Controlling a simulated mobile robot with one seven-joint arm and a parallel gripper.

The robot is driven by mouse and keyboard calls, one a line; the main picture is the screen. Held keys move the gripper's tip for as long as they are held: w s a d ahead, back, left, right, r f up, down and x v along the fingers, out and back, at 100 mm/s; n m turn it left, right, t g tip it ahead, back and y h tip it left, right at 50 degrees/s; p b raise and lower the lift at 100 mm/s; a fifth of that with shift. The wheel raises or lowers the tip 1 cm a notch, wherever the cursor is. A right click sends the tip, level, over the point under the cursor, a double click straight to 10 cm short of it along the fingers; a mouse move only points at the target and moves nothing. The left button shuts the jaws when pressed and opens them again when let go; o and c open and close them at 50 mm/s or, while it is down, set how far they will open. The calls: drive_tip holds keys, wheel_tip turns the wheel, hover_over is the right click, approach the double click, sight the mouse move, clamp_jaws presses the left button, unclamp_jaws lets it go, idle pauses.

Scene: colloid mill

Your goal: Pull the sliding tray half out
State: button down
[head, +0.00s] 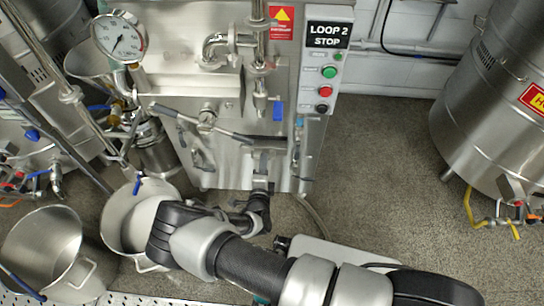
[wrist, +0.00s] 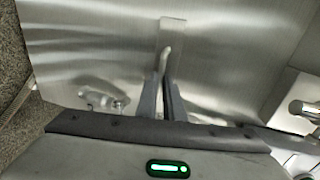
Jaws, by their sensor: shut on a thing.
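My gripper (wrist: 162,82) is shut on a slim steel handle (wrist: 166,56) in front of a brushed steel surface (wrist: 225,60). In the head view, my gripper (head: 261,188) is low at the front of the steel machine (head: 235,145), just below a small steel bracket (head: 262,162). My fingers and wrist hide part of the handle. The tray's edges do not show clearly, so I cannot tell how far it is out.
A control panel (head: 328,70) with green and red buttons is above right. Steel pots (head: 120,213) (head: 45,245) stand at lower left. Pipes and a lever (head: 225,134) sit above my gripper. A large steel tank (head: 495,100) stands right; speckled floor (head: 385,160) between is clear.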

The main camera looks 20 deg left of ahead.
drive_tip(key=f+p+v, duration=0.2)
drive_tip(key=v, duration=1)
drive_tip(key=shift+s+f, duration=0.2)
drive_tip(key=shift+s, duration=0.3)
drive_tip(key=c, duration=1.9)
unclamp_jaws()
drive_tip(key=shift+s, duration=0.1)
